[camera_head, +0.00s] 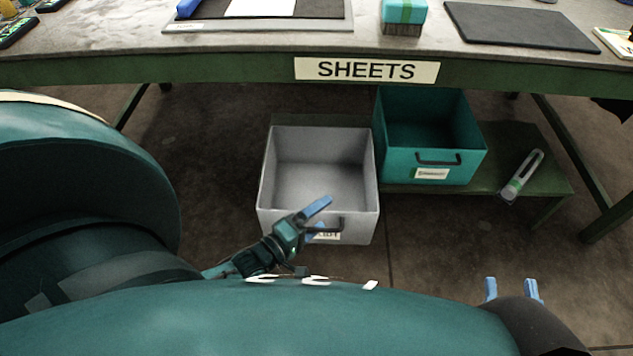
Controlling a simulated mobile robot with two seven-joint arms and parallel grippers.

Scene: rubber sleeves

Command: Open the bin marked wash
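A grey open-topped bin (268,180) stands below the table, in front of the shelf's left part. Its interior looks empty. Its front has a dark handle (341,222) and a white label (328,237), partly hidden by my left gripper, so I cannot read it whole. A teal bin (400,168) stands on the shelf to its right, with a dark handle and a label too small to read surely. My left gripper (318,218) is at the grey bin's handle, its blue fingers apart; whether they touch the handle is unclear. My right gripper (511,289) is open and empty, lower right.
A table (230,42) with a SHEETS sign (367,70) on its front edge overhangs the bins. A low green shelf (505,175) holds a grey-green tool (523,176) right of the teal bin. Table legs stand at both sides. Floor right of the grey bin is clear.

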